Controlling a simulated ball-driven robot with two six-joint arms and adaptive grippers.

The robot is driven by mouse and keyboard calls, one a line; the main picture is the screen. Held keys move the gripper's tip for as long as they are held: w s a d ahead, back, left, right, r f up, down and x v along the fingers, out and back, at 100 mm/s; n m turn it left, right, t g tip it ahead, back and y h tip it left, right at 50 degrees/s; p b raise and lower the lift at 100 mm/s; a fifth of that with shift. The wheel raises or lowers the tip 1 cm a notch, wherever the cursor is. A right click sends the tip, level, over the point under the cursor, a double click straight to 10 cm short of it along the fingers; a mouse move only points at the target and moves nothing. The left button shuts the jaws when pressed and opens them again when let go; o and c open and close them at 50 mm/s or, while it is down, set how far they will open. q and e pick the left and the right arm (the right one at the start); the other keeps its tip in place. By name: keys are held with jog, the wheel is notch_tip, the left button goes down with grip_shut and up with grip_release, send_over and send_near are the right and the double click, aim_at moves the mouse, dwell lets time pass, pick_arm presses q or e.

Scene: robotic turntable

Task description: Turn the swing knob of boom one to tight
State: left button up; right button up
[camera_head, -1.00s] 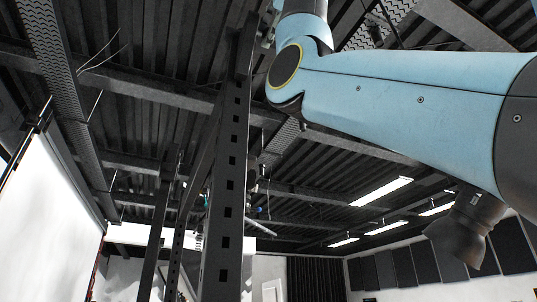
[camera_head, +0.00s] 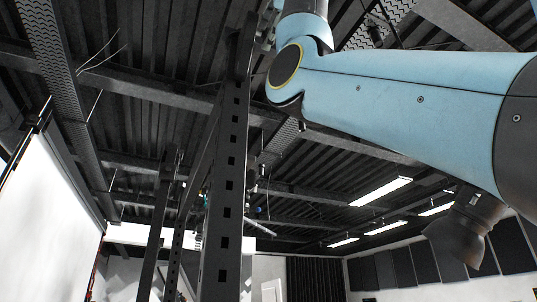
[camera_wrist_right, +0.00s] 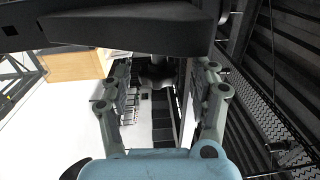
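I cannot make out the swing knob or boom one for certain in either view. In the head view, a thin pale rod (camera_head: 260,227) and a small blue round part (camera_head: 258,210) show far off beside the black post; I cannot tell what they belong to. My right gripper (camera_wrist_right: 163,80) is open in the right wrist view, its two grey fingers spread wide with nothing between them. In the head view my blue right arm fills the upper right, and its gripper end is mostly hidden near the post's top. My left gripper is not in view.
A black perforated post (camera_head: 225,200) stands upright in the middle of the head view. A thick dark bar (camera_wrist_right: 130,30) crosses the top of the wrist view, close beyond the fingers. A white panel (camera_head: 45,215) stands at left. Ceiling beams and lights (camera_head: 381,191) lie overhead.

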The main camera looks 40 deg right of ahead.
jog(key=shift+a, duration=0.1)
jog(key=v, duration=0.7)
jog(key=shift+s, duration=0.2)
